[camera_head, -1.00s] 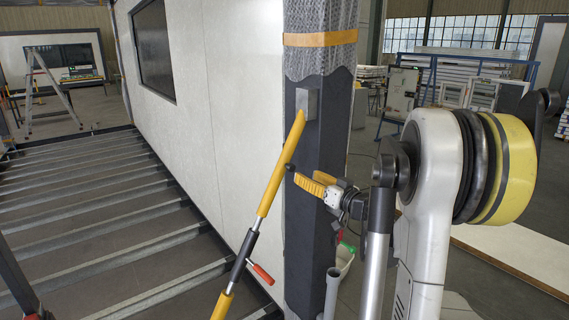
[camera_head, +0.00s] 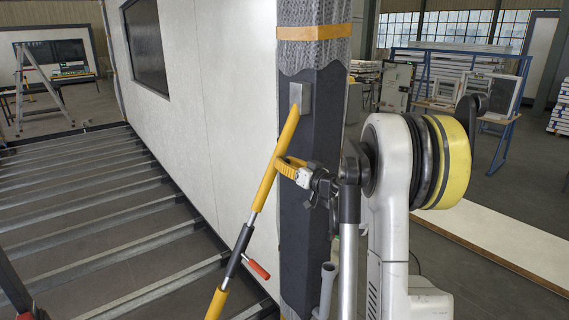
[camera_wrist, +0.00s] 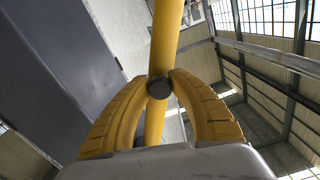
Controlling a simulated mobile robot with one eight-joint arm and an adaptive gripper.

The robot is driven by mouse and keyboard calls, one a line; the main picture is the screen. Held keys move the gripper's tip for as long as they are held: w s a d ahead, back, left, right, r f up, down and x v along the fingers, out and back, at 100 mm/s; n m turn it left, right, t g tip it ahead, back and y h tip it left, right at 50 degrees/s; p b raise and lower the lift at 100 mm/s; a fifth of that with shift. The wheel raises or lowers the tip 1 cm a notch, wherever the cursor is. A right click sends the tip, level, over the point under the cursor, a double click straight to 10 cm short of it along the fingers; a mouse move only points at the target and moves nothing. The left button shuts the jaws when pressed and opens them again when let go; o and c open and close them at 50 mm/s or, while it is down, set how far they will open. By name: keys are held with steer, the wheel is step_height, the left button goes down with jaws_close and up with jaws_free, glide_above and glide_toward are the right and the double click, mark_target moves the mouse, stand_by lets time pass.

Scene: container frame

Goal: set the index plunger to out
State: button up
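The index plunger shows in the wrist view as a dark round knob (camera_wrist: 159,88) on the yellow prop tube (camera_wrist: 166,25). In the head view my gripper hides the knob. The prop tube (camera_head: 268,185) slants up to a grey bracket (camera_head: 301,97) on the dark post (camera_head: 323,130). My gripper (camera_head: 280,163), with curved yellow ribbed fingers, is at the tube's upper part. In the wrist view the fingertips (camera_wrist: 162,77) come together at both sides of the knob and seem to touch it. Whether the knob is pulled out cannot be told.
A red-handled lever (camera_head: 257,269) sticks out lower on the prop. A white wall panel (camera_head: 220,120) stands behind it. Slatted floor beams (camera_head: 100,220) lie at left. Racks and frames (camera_head: 450,85) stand far back right.

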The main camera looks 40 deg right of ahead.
jaws_close()
steer(key=shift+s+f+b, duration=0.1)
steer(key=shift+s+b, duration=0.25)
steer(key=shift+s, duration=0.55)
steer(key=o, duration=1)
jaws_free()
steer(key=shift+o, duration=0.2)
steer(key=s, duration=1.2)
